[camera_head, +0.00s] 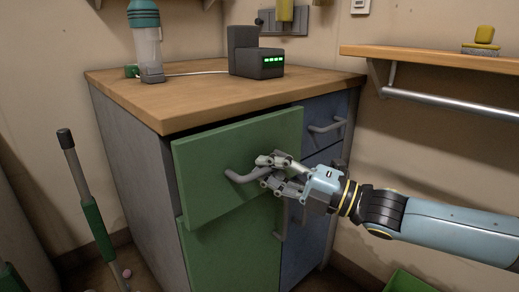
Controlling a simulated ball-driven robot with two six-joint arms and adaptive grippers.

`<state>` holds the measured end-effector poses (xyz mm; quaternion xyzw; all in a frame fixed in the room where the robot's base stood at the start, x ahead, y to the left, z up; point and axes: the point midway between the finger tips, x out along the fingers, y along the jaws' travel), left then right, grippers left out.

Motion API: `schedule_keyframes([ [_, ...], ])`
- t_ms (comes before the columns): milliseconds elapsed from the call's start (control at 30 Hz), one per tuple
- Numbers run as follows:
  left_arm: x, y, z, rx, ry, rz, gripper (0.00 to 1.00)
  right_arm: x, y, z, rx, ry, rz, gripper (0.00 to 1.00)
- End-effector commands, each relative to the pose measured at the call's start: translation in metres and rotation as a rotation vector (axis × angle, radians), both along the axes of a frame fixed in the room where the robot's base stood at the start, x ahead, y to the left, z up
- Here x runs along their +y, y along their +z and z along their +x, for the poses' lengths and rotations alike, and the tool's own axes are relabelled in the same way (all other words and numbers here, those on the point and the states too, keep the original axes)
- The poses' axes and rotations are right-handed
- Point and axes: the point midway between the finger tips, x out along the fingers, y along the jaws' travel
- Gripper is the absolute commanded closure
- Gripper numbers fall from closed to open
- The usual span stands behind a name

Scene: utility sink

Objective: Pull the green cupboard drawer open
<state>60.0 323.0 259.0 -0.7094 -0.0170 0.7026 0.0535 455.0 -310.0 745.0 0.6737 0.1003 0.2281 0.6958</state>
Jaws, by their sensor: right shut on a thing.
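The green cupboard drawer (225,147) is at the top left of the cupboard front, above a green door (232,248). Its front stands out a little from the cupboard body, so the drawer is partly open. A grey bar handle (240,177) is fixed across the drawer front. My right gripper (268,170) comes in from the right and is shut on the right part of this handle. The fingers hide that end of the handle. My left gripper is not in view.
The wooden cupboard top (190,100) carries a bottle with a teal cap (147,45) and a dark grey device (255,58) with green lights. Blue drawers (328,120) are on the right. A green-gripped pole (95,215) leans at the left. A wall shelf (430,58) and rail are at the right.

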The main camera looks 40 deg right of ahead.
Motion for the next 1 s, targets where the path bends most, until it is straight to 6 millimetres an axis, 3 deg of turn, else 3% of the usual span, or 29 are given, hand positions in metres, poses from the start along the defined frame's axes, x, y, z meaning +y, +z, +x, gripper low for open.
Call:
schedule_keyframes([
  [100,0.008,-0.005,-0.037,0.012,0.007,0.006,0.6,-0.001,0.006,-0.013,0.0,-0.001,0.005,1.0],
  [133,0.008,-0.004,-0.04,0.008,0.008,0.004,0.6,-0.001,0.006,-0.017,0.0,-0.001,0.004,1.0],
  [567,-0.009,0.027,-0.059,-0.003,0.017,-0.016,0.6,-0.005,0.006,-0.071,0.0,-0.001,0.006,1.0],
  [733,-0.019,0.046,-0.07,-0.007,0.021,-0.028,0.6,-0.009,0.008,-0.109,0.001,-0.002,0.005,1.0],
  [1000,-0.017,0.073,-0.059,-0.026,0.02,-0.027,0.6,-0.013,0.005,-0.171,0.0,-0.001,0.005,1.0],
])
